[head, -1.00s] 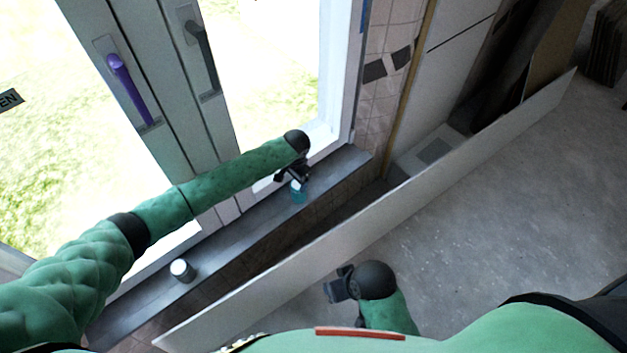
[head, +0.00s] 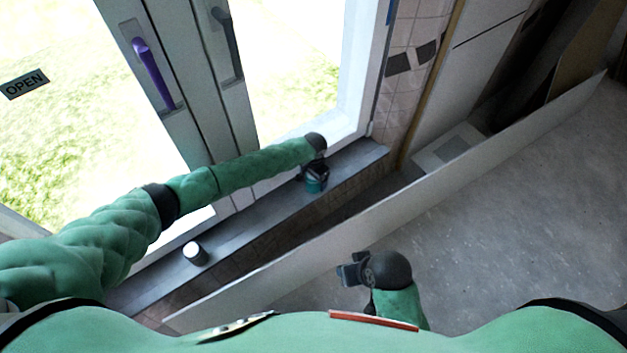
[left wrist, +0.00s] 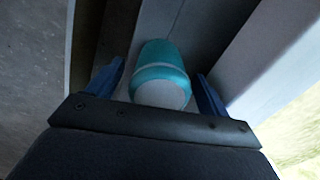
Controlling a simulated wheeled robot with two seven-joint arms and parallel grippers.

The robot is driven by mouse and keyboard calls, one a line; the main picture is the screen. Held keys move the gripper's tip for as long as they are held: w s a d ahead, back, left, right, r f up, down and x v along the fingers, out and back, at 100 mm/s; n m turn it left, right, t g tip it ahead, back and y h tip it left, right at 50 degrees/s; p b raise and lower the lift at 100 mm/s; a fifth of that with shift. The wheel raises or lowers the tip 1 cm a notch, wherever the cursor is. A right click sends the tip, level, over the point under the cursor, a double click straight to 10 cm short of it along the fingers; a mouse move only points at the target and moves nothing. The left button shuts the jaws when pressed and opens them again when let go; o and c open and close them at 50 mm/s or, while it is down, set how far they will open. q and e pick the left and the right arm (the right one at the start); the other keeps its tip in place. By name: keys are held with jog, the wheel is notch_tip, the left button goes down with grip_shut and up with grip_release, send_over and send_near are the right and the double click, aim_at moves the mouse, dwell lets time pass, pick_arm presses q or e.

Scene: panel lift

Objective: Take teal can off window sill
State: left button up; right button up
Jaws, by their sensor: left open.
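The teal can (head: 316,184) stands on the grey window sill (head: 240,224) toward its right end. In the left wrist view the can (left wrist: 160,68) shows a teal body with a pale band and a pale near end. My left gripper (head: 314,174) is at the can and hides part of it in the head view. In the left wrist view its two blue fingers (left wrist: 160,88) are open, one on each side of the can, with visible gaps. My right gripper (head: 350,272) is low in the head view, away from the sill; its finger opening is unclear.
A white and dark can (head: 195,253) stands on the sill further left. A long white panel (head: 400,202) leans in front of the sill. The window frame with a purple handle (head: 153,72) rises behind. Bare floor (head: 500,230) lies to the right.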

pick_arm(q)
jog(key=shift+f, duration=0.95)
jog(key=c, duration=1.2)
